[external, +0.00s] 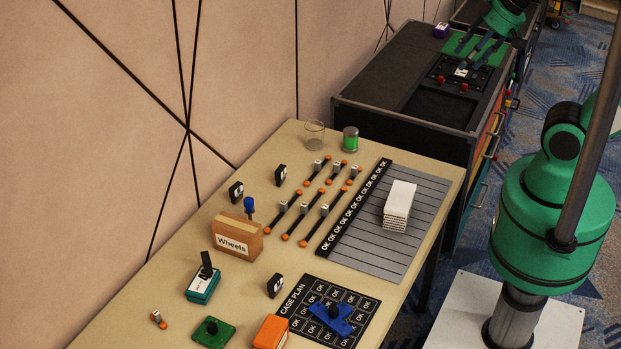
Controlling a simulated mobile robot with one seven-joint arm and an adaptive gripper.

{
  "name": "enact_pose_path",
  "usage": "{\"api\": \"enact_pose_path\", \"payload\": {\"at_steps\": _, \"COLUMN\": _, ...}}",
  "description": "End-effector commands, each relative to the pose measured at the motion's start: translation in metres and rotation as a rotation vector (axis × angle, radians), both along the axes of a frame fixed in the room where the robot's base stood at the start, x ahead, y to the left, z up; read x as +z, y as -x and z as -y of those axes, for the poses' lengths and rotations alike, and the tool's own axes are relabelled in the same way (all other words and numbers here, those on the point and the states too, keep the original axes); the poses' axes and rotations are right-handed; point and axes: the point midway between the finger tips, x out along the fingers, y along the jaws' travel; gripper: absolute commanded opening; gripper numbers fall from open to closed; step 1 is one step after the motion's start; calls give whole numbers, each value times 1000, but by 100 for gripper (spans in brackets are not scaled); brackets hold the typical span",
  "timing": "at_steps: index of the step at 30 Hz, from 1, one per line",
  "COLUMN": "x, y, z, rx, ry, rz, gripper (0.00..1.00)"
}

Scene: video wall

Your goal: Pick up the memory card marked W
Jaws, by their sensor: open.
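My gripper (474,56) is at the top right, its dark fingers spread above the far dark cabinet top. A small white-labelled piece (462,72) lies on a black panel just below the fingers. It may be a memory card, but its marking is too small to read. I cannot tell whether the fingers touch it. Small black pieces with white labels stand on the tan table: one at its left side (236,192), one farther back (280,176) and one near the case plan (275,286). Their letters are not readable, so I cannot tell which thing is marked W.
Two red knobs (467,85) flank the white-labelled piece, and a green mat (474,46) lies behind it. A purple object (441,30) stands at the cabinet's back edge. The tan table (170,262) holds a "Wheels" box (238,238), glass jar (314,135) and white stack (399,204).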

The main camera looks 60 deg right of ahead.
Motion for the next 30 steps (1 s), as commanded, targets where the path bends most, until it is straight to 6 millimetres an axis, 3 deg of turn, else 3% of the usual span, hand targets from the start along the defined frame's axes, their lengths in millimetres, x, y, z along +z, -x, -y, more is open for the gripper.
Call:
{"api": "enact_pose_path", "payload": {"at_steps": 5, "x": 0, "y": 0, "z": 0, "rx": 0, "ry": 0, "rz": 0, "gripper": 46}}
{"api": "enact_pose_path", "payload": {"at_steps": 7, "x": 0, "y": 0, "z": 0, "rx": 0, "ry": 0, "rz": 0, "gripper": 59}}
{"api": "enact_pose_path", "payload": {"at_steps": 20, "x": 1, "y": -5, "z": 0, "rx": -1, "ry": 0, "rz": -1, "gripper": 59}}
{"api": "enact_pose_path", "payload": {"at_steps": 26, "x": 5, "y": -29, "z": -2, "rx": -9, "ry": 1, "rz": -9, "gripper": 59}}
{"api": "enact_pose_path", "payload": {"at_steps": 30, "x": 7, "y": -59, "z": -3, "rx": -22, "ry": 2, "rz": -19, "gripper": 59}}
